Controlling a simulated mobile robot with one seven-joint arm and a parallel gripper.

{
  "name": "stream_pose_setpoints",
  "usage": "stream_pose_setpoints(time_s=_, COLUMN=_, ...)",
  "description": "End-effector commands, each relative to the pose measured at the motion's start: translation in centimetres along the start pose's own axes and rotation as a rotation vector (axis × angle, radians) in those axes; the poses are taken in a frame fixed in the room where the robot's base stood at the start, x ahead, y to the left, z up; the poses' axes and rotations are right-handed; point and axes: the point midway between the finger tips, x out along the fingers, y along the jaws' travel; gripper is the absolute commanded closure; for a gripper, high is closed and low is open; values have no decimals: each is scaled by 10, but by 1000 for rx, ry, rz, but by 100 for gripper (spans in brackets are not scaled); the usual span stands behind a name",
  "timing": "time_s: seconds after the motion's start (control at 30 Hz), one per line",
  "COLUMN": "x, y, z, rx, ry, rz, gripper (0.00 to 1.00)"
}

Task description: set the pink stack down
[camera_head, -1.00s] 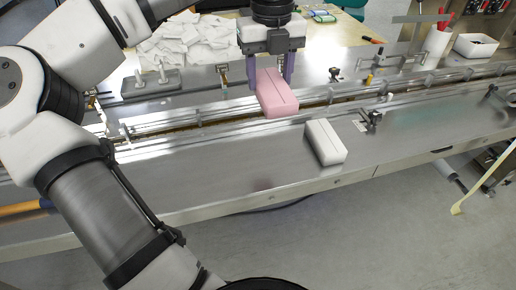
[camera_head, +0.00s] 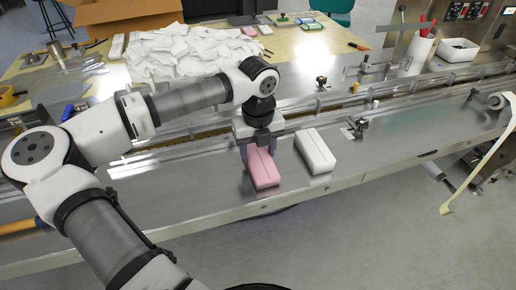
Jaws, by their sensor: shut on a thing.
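The pink stack (camera_head: 264,171) is a rounded block with a seam along its top. It is at the metal bench's front surface, left of a white stack (camera_head: 314,150), with a narrow gap between them. My gripper (camera_head: 258,150) is shut on the far part of the pink stack, with its purple fingers on the sides. The pink stack looks level and very low over the bench (camera_head: 215,195); I cannot tell whether its underside touches the metal.
The conveyor channel with its rails (camera_head: 330,103) runs behind the stacks. A bracket (camera_head: 356,128) stands right of the white stack. The bench's front edge is close in front of the pink stack. A pile of white packets (camera_head: 185,52) lies on the table behind.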

Motion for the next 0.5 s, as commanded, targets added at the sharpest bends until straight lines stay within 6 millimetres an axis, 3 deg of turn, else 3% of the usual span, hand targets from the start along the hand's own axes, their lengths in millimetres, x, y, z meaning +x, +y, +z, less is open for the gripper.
stream_pose_setpoints(time_s=0.4, x=6, y=0, z=0, rx=0, ry=-1, rz=0, gripper=68)
stream_pose_setpoints(time_s=0.43, x=4, y=0, z=0, rx=0, ry=-1, rz=0, gripper=44)
stream_pose_setpoints(time_s=0.5, x=4, y=0, z=0, rx=0, ry=-1, rz=0, gripper=35)
